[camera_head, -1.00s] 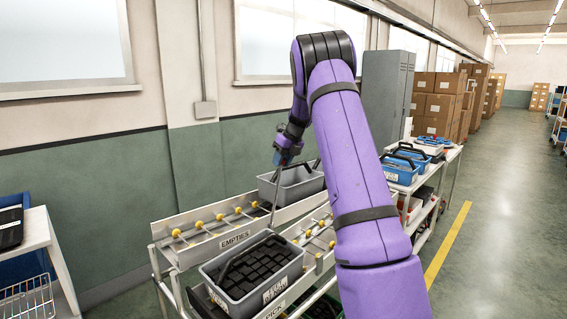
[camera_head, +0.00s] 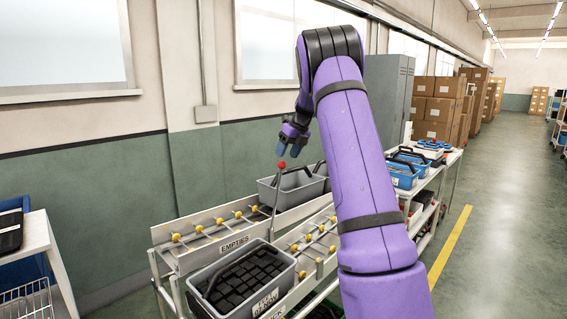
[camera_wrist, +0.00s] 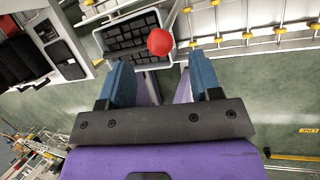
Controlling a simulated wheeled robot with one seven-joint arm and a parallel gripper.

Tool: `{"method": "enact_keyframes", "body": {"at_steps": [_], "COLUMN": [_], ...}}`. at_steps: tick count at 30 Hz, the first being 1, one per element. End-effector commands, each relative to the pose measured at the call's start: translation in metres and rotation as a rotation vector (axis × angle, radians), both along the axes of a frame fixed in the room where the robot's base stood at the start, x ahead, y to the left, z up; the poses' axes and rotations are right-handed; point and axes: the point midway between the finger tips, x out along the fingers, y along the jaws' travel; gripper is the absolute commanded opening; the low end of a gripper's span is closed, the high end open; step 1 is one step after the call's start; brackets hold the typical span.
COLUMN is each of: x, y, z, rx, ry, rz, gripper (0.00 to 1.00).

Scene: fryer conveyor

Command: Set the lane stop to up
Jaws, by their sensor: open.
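The lane stop shows as a thin upright rod with a red ball knob (camera_head: 281,165), standing between the two conveyor lanes. In the head view it leans slightly to the right. My gripper (camera_head: 290,147) is just above the knob, with its fingers pointing down. In the wrist view the red knob (camera_wrist: 160,41) lies beyond the gap between the two blue fingertips of my gripper (camera_wrist: 164,74). The gripper is open and empty, and the knob looks clear of the fingers.
A grey tote (camera_head: 243,287) of black parts stands on the near lane. An empty grey tote (camera_head: 268,193) stands on the lane marked EMPTIES (camera_head: 235,244). Blue totes (camera_head: 401,176) sit on a bench at right. A white table (camera_head: 38,238) is at left.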

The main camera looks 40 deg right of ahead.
Motion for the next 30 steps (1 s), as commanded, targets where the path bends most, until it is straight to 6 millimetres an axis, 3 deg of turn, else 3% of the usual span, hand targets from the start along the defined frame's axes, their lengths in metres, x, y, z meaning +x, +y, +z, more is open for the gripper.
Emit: {"method": "enact_keyframes", "body": {"at_steps": [3, 10, 30], "x": [-0.007, -0.015, -0.016], "y": [-0.005, -0.011, -0.011], "z": [0.021, 0.043, 0.048], "rx": [-0.002, -0.001, -0.001], "ry": [-0.003, 0.0, -0.001], "rz": [0.0, 0.0, 0.003], "gripper": [0.58, 0.58, 0.58]}}
